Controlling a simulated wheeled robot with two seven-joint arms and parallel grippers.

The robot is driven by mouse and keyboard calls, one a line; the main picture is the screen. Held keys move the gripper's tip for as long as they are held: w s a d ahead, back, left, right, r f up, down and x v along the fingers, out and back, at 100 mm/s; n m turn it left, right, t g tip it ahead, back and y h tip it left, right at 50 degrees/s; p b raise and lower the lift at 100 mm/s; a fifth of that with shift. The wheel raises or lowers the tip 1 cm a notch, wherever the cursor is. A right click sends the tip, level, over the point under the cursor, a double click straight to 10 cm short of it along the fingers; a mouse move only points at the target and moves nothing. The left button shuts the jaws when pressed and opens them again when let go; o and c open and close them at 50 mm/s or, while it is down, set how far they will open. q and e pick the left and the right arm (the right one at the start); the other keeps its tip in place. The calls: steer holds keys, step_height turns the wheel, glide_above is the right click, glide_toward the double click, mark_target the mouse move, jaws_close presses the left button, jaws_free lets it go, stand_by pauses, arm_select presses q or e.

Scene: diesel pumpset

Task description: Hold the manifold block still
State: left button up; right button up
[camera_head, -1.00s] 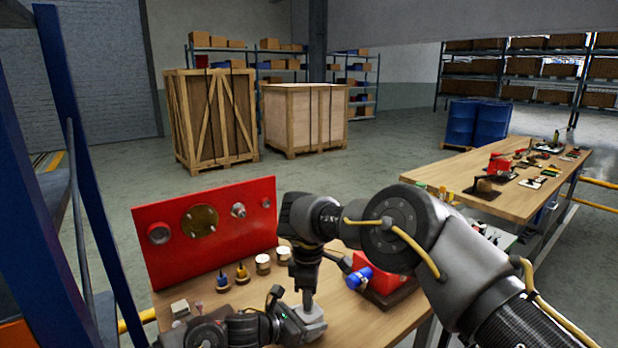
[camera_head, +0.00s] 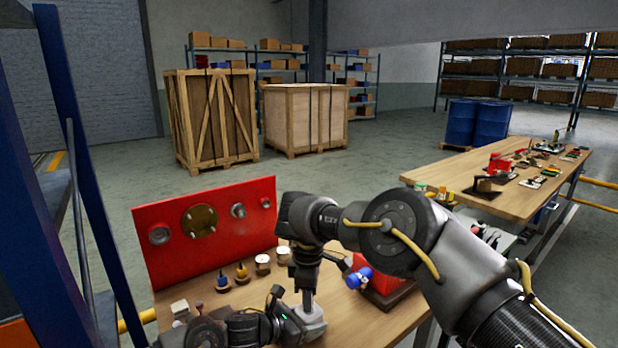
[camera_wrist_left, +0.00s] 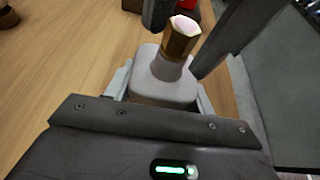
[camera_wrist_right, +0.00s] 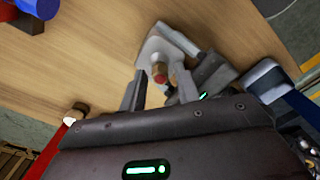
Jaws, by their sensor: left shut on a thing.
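The manifold block is a pale grey block (camera_wrist_left: 160,82) with a raised neck and a hexagonal brass fitting (camera_wrist_left: 182,38) on top. In the head view the block (camera_head: 315,328) is partly hidden by my grippers. My left gripper (camera_head: 300,322) is shut on the block, one finger on each side, low over the bench. My right gripper (camera_head: 308,298) points down from above. In the right wrist view its fingers (camera_wrist_right: 160,88) are apart, with the brass fitting (camera_wrist_right: 160,73) and block (camera_wrist_right: 152,48) between and beyond the tips. Contact with the fitting cannot be told.
A red panel (camera_head: 240,240) stands at the back of the wooden bench (camera_head: 245,297). Small blue and yellow parts (camera_head: 242,272) and white-topped parts (camera_head: 263,262) stand before it. A red unit with a blue part (camera_head: 358,278) is right of my grippers.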

jaws_close()
stand_by(0.3)
steer(key=n, duration=0.3)
steer(key=shift+c, duration=2.4)
jaws_free()
jaws_close()
